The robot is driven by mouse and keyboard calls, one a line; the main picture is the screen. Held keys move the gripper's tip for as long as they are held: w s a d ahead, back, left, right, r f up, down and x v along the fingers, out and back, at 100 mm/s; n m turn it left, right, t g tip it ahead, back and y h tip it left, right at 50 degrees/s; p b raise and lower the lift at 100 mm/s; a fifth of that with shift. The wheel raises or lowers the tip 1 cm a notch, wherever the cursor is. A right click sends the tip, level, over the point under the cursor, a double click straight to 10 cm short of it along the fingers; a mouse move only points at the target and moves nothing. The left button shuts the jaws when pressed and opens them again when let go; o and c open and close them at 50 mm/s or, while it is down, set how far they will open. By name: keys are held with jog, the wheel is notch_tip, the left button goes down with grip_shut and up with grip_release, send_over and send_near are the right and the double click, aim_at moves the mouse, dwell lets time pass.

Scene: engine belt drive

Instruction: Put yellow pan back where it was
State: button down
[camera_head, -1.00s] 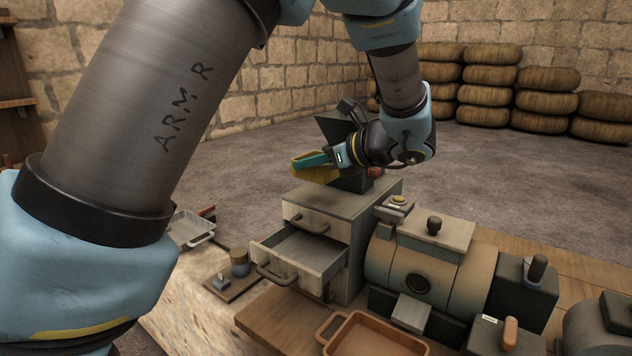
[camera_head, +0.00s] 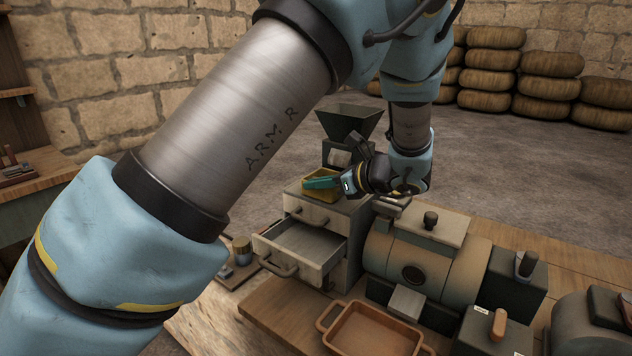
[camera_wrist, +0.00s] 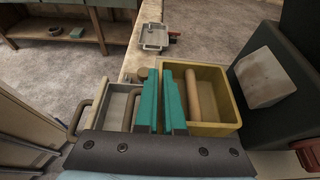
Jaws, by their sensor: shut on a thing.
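The yellow pan (camera_head: 322,196) is at the top of the grey drawer cabinet (camera_head: 352,232), in front of the dark green hopper (camera_head: 350,121). The exact grip on the pan's edge is hidden by the fingers. I cannot tell whether the pan's bottom touches the cabinet top.
The cabinet's drawer (camera_head: 300,243) is pulled open and empty. An orange-brown tray (camera_head: 372,326) lies on the bench in front. A barrel-shaped machine (camera_head: 400,262) stands just right of the cabinet. The wrist view shows a small metal tray (camera_wrist: 154,37) beyond.

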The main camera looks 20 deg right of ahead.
jog(key=c, duration=1)
grip_release()
jog(key=shift+f, duration=0.1)
jog(key=b+v, duration=0.3)
jog(key=v, duration=0.9)
jog(key=shift+b, duration=0.35)
